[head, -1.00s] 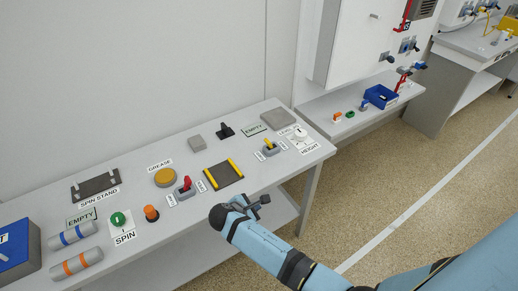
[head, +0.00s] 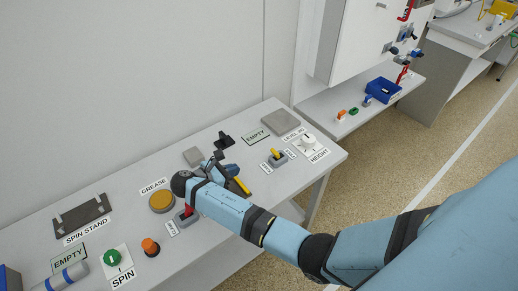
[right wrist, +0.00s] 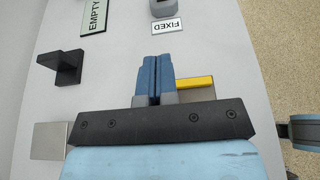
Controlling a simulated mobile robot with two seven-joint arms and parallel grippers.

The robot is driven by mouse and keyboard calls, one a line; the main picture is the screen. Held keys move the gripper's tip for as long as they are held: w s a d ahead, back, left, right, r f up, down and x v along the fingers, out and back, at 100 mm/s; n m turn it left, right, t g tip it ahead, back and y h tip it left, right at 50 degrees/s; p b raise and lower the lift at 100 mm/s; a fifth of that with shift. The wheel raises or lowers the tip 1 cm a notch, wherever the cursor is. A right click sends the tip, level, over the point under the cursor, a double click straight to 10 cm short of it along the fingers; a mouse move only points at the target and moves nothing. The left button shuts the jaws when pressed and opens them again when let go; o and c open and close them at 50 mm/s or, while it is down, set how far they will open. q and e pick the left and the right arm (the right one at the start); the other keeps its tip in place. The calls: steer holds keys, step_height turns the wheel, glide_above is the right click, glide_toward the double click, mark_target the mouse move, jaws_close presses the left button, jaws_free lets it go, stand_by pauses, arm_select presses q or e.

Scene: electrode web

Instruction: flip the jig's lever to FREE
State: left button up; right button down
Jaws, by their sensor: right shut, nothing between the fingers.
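A lever switch with a yellow handle (head: 275,153) stands on a grey base (head: 279,161) between two small labels, too small to read in the head view. In the right wrist view its grey base (right wrist: 163,6) is cut off at the top edge, beside a label reading FIXED (right wrist: 168,25). A second lever, red (head: 187,211), is partly hidden by my right arm. My left gripper is out of view.
A black upright block (head: 225,140) and a grey block (head: 193,156) stand behind my gripper. A yellow bar (right wrist: 195,82) lies close beside the fingers. The HEIGHT dial (head: 309,142) is right of the yellow lever. The grease pad (head: 161,201) lies left.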

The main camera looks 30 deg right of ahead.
steer(key=shift+s+r, duration=0.15)
steer(key=shift+s, duration=0.1)
glide_toward(274, 156)
steer(key=shift+s+d+f, duration=0.3)
steer(key=shift+d+f, duration=0.4)
steer(key=shift+f, duration=0.1)
steer(key=shift+w+d+r+p, duration=0.1)
steer(key=shift+d+r+p, duration=0.2)
steer(key=shift+d, duration=0.3)
steer(key=shift+d+r+p, duration=0.2)
steer(key=shift+d+p, duration=0.1)
steer(key=shift+d, duration=0.25)
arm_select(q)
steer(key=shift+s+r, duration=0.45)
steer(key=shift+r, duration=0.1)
arm_select(e)
steer(key=shift+d+r, duration=0.25)
steer(key=shift+d, duration=0.45)
steer(key=shift+w+r, duration=0.1)
